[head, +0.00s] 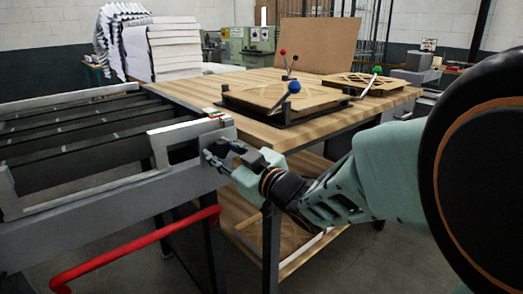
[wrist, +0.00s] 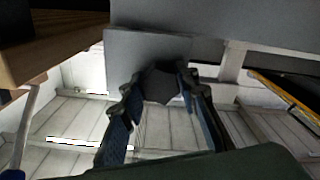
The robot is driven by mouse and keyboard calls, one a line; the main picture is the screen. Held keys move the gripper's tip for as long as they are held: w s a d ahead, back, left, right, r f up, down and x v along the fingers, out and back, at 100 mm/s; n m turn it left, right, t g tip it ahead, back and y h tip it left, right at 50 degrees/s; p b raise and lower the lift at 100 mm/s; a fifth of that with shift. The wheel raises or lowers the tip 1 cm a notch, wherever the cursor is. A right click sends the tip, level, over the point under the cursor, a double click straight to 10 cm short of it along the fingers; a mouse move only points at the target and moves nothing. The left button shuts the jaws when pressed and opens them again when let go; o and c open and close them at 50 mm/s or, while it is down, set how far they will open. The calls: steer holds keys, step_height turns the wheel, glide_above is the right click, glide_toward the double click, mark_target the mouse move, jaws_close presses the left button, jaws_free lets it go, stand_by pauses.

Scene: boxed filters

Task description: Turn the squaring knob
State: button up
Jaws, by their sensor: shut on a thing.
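The squaring knob (wrist: 160,86) is a dark, faceted knob on a grey plate (wrist: 125,50) in the wrist view. It sits between the two fingers of my gripper (head: 222,154), which are shut on it. In the head view my gripper reaches left to the end of the grey conveyor frame (head: 110,205), near the table corner. The fingers hide the knob there. How far the knob is turned cannot be told.
A wooden table (head: 215,95) stands behind my gripper, carrying a black fixture with a blue-ball lever (head: 294,87). A red rail (head: 130,248) runs below the conveyor. Stacked white filters (head: 175,50) stand at the back left.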

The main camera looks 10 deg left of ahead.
steer(key=m+p, duration=0.1)
steer(key=m, duration=0.2)
steer(key=shift+d+m, duration=0.1)
steer(key=shift+m, duration=0.3)
steer(key=m+p, duration=0.1)
steer(key=m, duration=0.2)
steer(key=shift+m, duration=0.3)
steer(key=m+p, duration=0.4)
steer(key=m, duration=0.2)
steer(key=shift+r, duration=0.1)
steer(key=m+p, duration=0.3)
steer(key=m, duration=0.1)
steer(key=shift+m, duration=0.4)
steer(key=shift+m+p, duration=1.65)
steer(key=shift+m, duration=0.25)
